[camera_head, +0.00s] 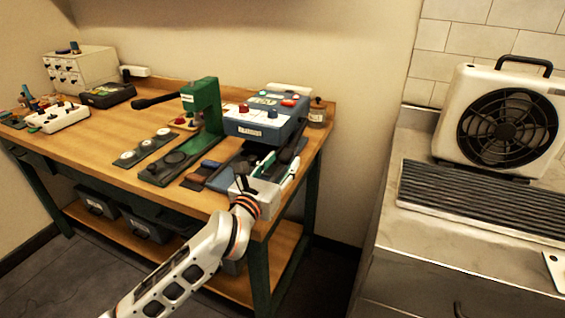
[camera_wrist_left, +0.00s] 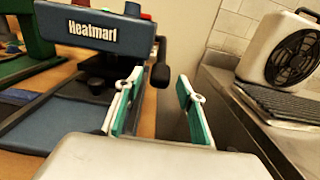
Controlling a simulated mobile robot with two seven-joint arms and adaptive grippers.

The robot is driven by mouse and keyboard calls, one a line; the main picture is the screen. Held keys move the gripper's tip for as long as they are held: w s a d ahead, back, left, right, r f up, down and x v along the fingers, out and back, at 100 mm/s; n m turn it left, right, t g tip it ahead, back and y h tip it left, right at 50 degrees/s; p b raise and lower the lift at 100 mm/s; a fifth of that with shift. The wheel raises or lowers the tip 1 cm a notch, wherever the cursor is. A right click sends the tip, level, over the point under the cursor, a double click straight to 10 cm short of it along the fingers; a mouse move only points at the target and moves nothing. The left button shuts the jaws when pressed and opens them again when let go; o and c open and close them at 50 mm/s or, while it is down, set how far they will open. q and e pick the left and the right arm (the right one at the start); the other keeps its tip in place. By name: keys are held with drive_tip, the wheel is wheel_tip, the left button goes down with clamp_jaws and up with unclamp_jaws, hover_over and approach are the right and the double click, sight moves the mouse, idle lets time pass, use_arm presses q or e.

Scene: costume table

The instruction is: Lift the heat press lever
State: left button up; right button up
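The heat press is a blue-grey box (camera_head: 265,122) with red buttons on top, near the right end of the wooden table. In the left wrist view its front (camera_wrist_left: 95,28) reads "Heatmart". Its black lever (camera_wrist_left: 159,66) shows at the press's right side in that view, and a dark handle (camera_head: 293,147) shows there in the head view. My left gripper (camera_head: 279,170) is at the table's right front edge, in front of the press. In the left wrist view its green-padded fingers (camera_wrist_left: 158,101) are wide apart, with nothing held. My right gripper is not in view.
A green press (camera_head: 205,104) with a long black handle stands left of the heat press. A brown jar (camera_head: 318,112) stands behind it at the right. A metal counter (camera_head: 400,235) with a fan unit (camera_head: 500,118) is at the right, across a gap.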

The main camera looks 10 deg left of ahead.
use_arm(q)
drive_tip(key=shift+w+d, duration=0.15)
drive_tip(key=shift+w, duration=0.25)
clamp_jaws()
drive_tip(key=shift+r, duration=0.1)
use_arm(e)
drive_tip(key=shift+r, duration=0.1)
use_arm(q)
drive_tip(key=shift+r, duration=0.35)
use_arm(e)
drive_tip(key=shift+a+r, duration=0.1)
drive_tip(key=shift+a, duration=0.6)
